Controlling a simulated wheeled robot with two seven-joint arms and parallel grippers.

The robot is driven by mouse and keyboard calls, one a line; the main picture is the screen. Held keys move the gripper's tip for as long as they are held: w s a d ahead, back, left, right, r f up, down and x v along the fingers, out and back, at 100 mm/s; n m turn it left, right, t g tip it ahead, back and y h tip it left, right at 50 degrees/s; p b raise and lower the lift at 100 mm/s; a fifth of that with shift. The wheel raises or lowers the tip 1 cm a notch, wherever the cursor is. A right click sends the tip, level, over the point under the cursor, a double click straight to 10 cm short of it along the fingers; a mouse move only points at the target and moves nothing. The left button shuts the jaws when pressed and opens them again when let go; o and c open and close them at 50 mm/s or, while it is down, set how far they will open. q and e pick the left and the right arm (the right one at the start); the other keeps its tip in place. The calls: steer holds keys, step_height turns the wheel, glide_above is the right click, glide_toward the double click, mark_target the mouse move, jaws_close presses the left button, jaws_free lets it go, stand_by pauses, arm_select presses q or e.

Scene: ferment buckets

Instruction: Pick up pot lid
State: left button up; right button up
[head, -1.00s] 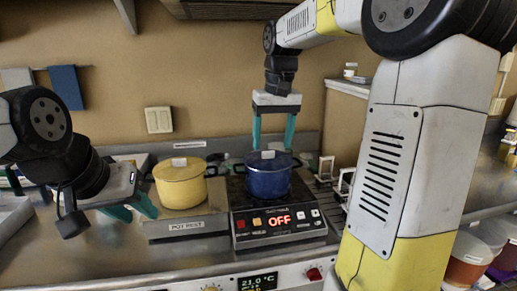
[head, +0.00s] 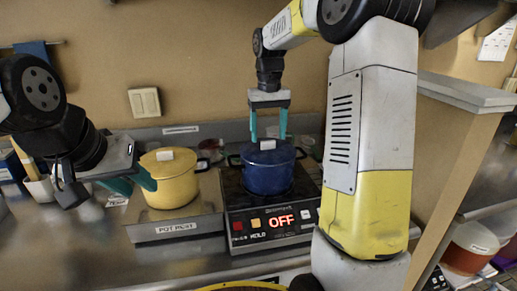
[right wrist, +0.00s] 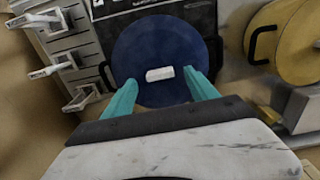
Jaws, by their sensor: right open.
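The blue pot (head: 268,178) stands on the hot plate with its blue lid (head: 250,156) on and a small pale handle (head: 267,144) on top. My right gripper (head: 268,134) is open above the lid, its teal fingers pointing down on either side of the handle. In the right wrist view the blue lid (right wrist: 150,40) lies below the open fingers, and the white handle (right wrist: 159,74) sits between and just beyond the fingertips, not gripped. A yellow pot (head: 172,187) with its own lid (head: 158,162) stands to the left. My left gripper (head: 135,182) is open and empty in front of it.
The hot plate (head: 270,224) shows OFF. The yellow pot sits on the pot rest (head: 177,228). Several white-handled items (right wrist: 55,65) stand in a rack beside the hot plate. My right arm covers the counter right of the hot plate. A wall and shelf (head: 465,92) stand further right.

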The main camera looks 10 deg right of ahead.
step_height(320, 180, down, 2)
steer(key=shift+c, duration=0.2)
jaws_close()
steer(key=shift+r, duration=0.15)
